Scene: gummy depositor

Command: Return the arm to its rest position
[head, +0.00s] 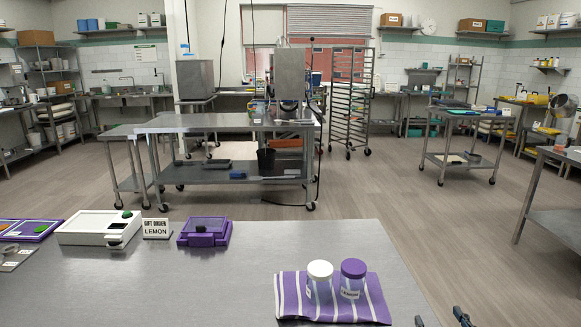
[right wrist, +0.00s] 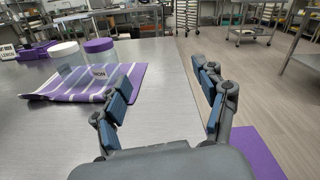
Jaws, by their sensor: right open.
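My right gripper (head: 441,319) shows only by its fingertips at the bottom right of the head view, near the table's right edge. In the right wrist view the right gripper (right wrist: 163,95) is open, with nothing between its fingers. A jar with a white lid (head: 319,283) and a jar with a purple lid (head: 352,280) stand upright on a purple striped cloth (head: 290,299). The gripper is apart from both jars, to their right and nearer to me. My left gripper is not in view.
The steel table (head: 230,285) is clear left of the cloth. At its back left are a white box (head: 85,229), a sign reading "GIFT ORDER LEMON" (head: 157,229) and a purple tray (head: 185,241). Open floor (head: 440,225) lies beyond the table's right edge.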

